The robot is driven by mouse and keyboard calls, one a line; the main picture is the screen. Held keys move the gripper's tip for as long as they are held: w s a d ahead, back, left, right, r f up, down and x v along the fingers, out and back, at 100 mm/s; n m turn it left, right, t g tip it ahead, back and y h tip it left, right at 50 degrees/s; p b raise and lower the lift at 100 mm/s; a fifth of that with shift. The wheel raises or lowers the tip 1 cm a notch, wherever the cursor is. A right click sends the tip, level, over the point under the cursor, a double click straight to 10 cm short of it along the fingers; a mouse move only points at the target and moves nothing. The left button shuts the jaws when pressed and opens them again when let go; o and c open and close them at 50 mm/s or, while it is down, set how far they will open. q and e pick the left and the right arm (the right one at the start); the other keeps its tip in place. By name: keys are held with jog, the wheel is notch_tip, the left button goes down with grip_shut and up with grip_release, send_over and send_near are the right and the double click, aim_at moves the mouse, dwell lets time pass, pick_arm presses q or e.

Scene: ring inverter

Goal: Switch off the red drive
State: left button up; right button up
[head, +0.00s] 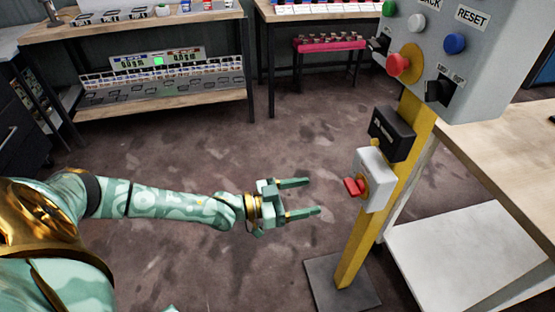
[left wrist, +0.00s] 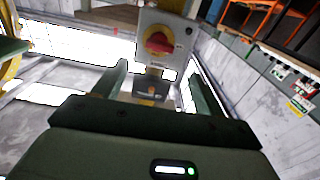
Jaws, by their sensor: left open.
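A red switch handle (head: 355,187) sits on a light grey box (head: 375,180) fixed to a yellow post (head: 376,226). My left gripper (head: 314,196) is open and empty, to the left of the handle, with its fingers pointing at it and a gap between. In the left wrist view the red handle (left wrist: 158,42) shows on a yellow ring on its grey plate, beyond the open fingers (left wrist: 158,75). The handle looks roughly crosswise there; its markings are too small to read. My right gripper is not in view.
Above on the post are a black box (head: 391,135) and a grey control panel (head: 480,75) with a red mushroom button (head: 398,64) and a blue button (head: 454,43). A wooden table (head: 510,150) stands at right. Shelves (head: 160,85) stand behind; the floor (head: 200,155) between is clear.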

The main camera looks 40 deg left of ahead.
pick_arm(q)
jog(key=p+v, duration=0.1)
jog(key=v, duration=0.4)
jog(key=shift+s+a, duration=0.2)
jog(key=shift+f, duration=0.1)
